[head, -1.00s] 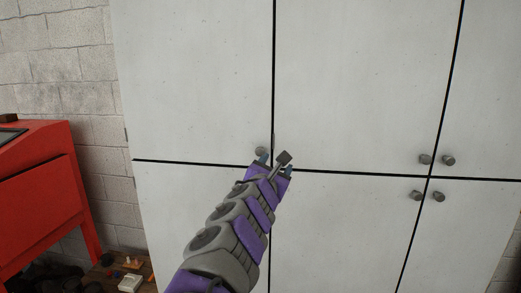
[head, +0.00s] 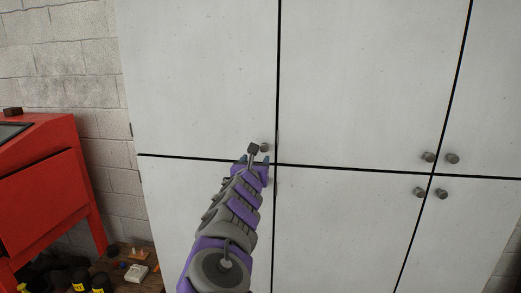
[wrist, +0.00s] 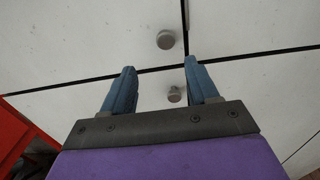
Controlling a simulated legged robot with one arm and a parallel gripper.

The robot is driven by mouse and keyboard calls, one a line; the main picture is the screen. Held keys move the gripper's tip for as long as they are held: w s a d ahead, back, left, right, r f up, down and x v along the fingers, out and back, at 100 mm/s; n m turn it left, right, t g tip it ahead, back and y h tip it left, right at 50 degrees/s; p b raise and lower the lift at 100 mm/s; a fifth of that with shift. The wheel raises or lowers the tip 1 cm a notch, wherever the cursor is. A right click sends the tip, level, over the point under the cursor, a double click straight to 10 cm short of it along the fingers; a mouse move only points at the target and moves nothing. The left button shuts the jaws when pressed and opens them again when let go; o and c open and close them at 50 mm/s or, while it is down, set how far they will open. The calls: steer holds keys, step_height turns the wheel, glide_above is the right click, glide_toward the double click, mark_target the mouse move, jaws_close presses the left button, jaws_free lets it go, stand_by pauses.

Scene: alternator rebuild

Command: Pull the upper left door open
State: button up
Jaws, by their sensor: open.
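The upper left door (head: 200,75) is a pale grey cabinet panel and looks shut, flush with its neighbours. Its round grey knob (head: 265,147) sits at its lower right corner, partly beside my gripper in the head view. In the wrist view the knob (wrist: 166,39) is ahead of my blue fingertips, above the dark horizontal gap. My gripper (wrist: 160,65) is open and holds nothing. In the head view my gripper (head: 254,159) is in front of the door's lower right corner. A lower knob (wrist: 174,94) shows between the fingers, on the panel below the gap.
Other cabinet doors (head: 360,80) with paired knobs (head: 428,157) lie to the right, all looking shut. A red cabinet (head: 50,180) stands at the left by a block wall. Small items, including a white box (head: 137,274), lie at the lower left.

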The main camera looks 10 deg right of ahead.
mark_target(263, 148)
steer(key=shift+p+x, duration=0.6)
steer(key=shift+x, duration=3.55)
steer(key=shift+w+d, duration=0.65)
steer(key=shift+c, duration=0.3)
jaws_close()
